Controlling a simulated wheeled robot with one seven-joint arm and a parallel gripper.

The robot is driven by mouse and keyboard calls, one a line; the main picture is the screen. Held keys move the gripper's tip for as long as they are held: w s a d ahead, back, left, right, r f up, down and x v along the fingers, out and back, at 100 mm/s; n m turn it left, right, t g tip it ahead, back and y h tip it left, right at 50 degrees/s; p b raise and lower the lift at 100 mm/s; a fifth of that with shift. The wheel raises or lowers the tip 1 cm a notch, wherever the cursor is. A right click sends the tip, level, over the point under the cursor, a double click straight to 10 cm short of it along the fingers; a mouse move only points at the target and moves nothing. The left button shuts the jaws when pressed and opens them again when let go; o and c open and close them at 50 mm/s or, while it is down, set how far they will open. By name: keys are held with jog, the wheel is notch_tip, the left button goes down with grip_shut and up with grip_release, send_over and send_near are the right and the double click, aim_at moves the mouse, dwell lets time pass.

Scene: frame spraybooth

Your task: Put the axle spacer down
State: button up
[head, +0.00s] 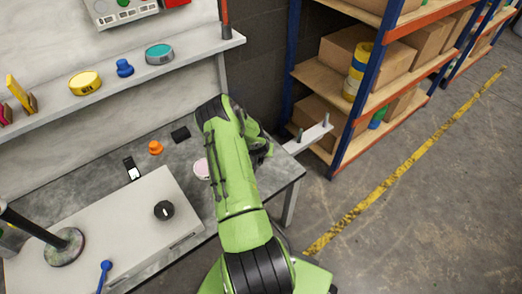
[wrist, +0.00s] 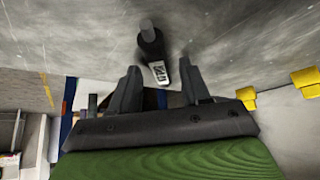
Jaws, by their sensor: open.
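My gripper (wrist: 160,66) is open in the wrist view, with its two dark fingers apart. A black piece with a white printed label (wrist: 158,72) and a grey round end shows between and beyond the fingertips; I cannot tell whether it touches them. No piece in view is clearly the axle spacer. In the head view my green arm reaches over the right end of the grey workbench (head: 278,180), and my gripper (head: 262,150) is mostly hidden behind it. A pale pink round piece (head: 201,169) lies on the bench just left of my arm.
An orange knob (head: 155,147), a black block (head: 180,134) and a black-and-white piece (head: 132,169) lie on the bench. A pale plate with upright pegs (head: 308,139) is right of my arm, near the loaded shelving (head: 340,150). The floor at right is clear.

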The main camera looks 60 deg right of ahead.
jog(key=p+v, duration=0.3)
jog(key=v, duration=0.9)
jog(key=w+a+r+n+t+y, duration=0.2)
jog(key=w+a+r+n, duration=0.1)
jog(key=w+a+r, duration=0.95)
jog(key=a+r+n+t+y, duration=0.2)
jog(key=a+r+n, duration=0.1)
jog(key=a+r, duration=0.75)
jog(key=s+a+r+n+y, duration=0.1)
jog(key=s+a+r+n, duration=0.35)
jog(key=a+r, duration=0.4)
jog(key=s+a+r+n+y, duration=0.1)
jog(key=s+a+n, duration=0.3)
jog(key=s+a, duration=0.5)
jog(key=s, duration=0.3)
jog(key=shift+a+r, duration=0.3)
jog(key=shift+a, duration=0.1)
